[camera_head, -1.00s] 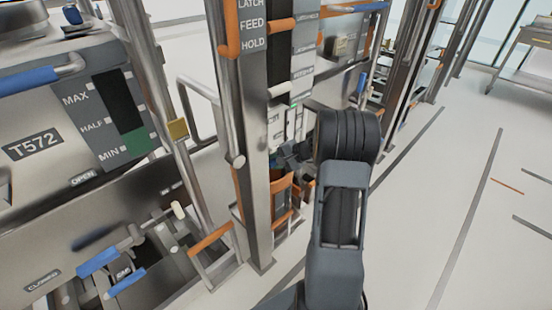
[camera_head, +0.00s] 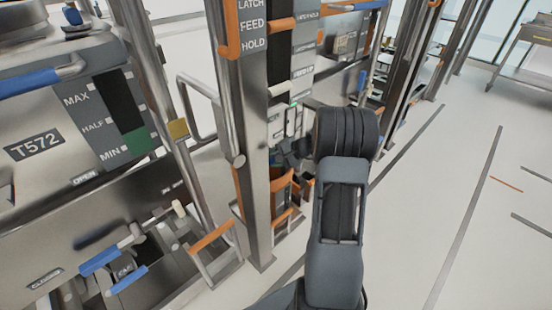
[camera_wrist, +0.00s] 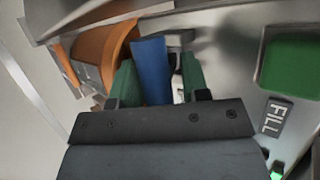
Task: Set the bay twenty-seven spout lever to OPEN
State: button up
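A blue lever handle (camera_wrist: 152,70) stands between the two green fingers of my gripper (camera_wrist: 158,84) in the wrist view. The left finger lies close against the handle's left edge. A narrow light gap shows between the handle and the right finger, so the gripper looks open around it. In the head view my gripper (camera_head: 291,157) reaches in behind the steel post, and its fingertips and the handle there are too small or hidden to make out. No bay number twenty-seven is readable in either view.
An orange curved part (camera_wrist: 100,52) sits left of the handle. A panel with a green window (camera_wrist: 290,62) and a FILL label (camera_wrist: 276,116) is at right. A steel post (camera_head: 257,170) stands beside my arm. Floor at right is clear.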

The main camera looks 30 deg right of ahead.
jog(key=shift+o, duration=1.4)
jog(key=shift+s, duration=0.1)
jog(key=p+v, duration=0.2)
jog(key=v, duration=1.1)
jog(key=shift+s+d+r, duration=0.2)
jog(key=shift+d+r, duration=0.05)
jog(key=shift+r, duration=0.05)
